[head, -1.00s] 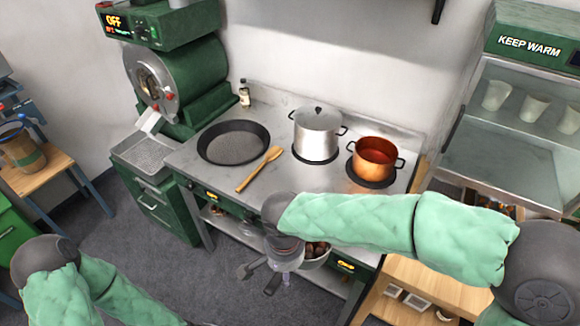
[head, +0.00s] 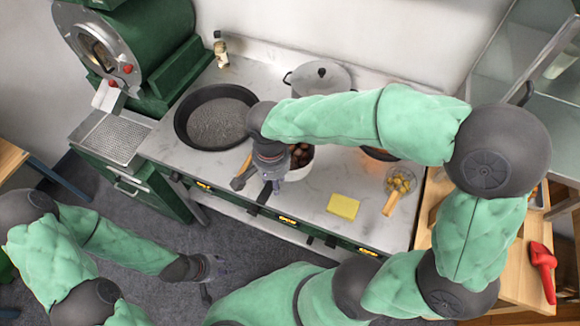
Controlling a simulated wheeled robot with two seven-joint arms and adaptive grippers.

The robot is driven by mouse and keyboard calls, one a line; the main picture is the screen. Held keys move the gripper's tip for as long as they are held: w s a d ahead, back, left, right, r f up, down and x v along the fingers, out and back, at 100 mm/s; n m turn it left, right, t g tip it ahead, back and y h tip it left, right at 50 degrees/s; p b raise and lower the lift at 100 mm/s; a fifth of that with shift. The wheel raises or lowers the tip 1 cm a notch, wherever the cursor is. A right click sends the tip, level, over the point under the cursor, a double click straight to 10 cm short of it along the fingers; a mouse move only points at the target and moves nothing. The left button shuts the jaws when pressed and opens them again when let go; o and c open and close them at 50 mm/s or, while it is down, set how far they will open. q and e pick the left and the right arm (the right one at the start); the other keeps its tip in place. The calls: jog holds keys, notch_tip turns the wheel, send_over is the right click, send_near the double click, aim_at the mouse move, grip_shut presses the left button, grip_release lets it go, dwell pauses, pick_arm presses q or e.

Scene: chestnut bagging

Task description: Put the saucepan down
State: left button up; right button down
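The saucepan (head: 298,175) is a pale pan with brown chestnuts (head: 301,154) inside. It shows at the middle of the counter, partly behind my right gripper and forearm. My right gripper (head: 258,193) points down at the pan's left side and appears shut on its handle, which is mostly hidden. Whether the pan's base touches the counter (head: 318,200) cannot be told. My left gripper (head: 212,290) hangs over the floor in front of the counter, away from the pan; its fingers are too small and dark to read.
A black frying pan (head: 214,118) sits left of the saucepan and a lidded steel pot (head: 319,76) behind it. My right arm hides most of the copper pot.

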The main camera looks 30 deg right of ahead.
aim_at(303, 155)
jog(key=w+d+f, duration=0.1)
jog(key=w+d, duration=0.1)
jog(key=w+d+f, duration=0.1)
jog(key=d, duration=0.1)
jog(key=shift+w+f+b, duration=0.35)
jog(key=shift+b, duration=0.05)
jog(key=f, duration=0.1)
jog(key=w+d+f, duration=0.1)
jog(key=d+f+b, duration=0.1)
jog(key=shift+w+d+f, duration=0.1)
jog(key=shift+w+f, duration=0.15)
jog(key=shift+w, duration=0.1)
jog(key=shift+w+d+f, duration=0.4)
jog(key=shift+d+f, duration=0.1)
jog(key=shift+f, duration=0.2)
notch_tip(303, 155, down, 4)
jog(key=shift+w+d+r+b, duration=0.15)
jog(key=shift+r+b, duration=0.1)
jog(key=shift+b, duration=0.25)
jog(key=c, duration=0.9)
grip_release()
jog(key=shift+f, duration=0.1)
jog(key=shift+o, duration=0.2)
